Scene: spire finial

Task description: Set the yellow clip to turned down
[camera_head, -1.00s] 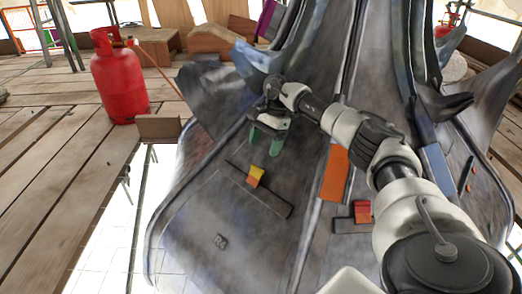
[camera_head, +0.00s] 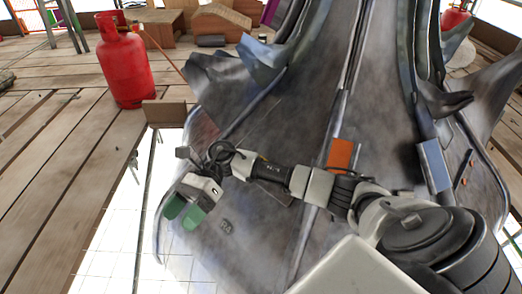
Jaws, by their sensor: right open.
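My right gripper (camera_head: 184,212) has two green fingertips, set apart with nothing between them. It is over the lower left edge of the grey metal spire surface (camera_head: 240,255). My right arm comes in from the lower right and crosses the middle of the view. The yellow clip does not show now; my right forearm covers the area where it was seen on its dark bar. Its present setting cannot be told. My left gripper is not in view.
An orange plate (camera_head: 341,153) lies on the spire, just above my arm. A red gas cylinder (camera_head: 124,62) stands on the plank floor (camera_head: 60,150) at the left. A small brown box (camera_head: 164,113) is near the spire's left edge. A bright gap opens at lower left.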

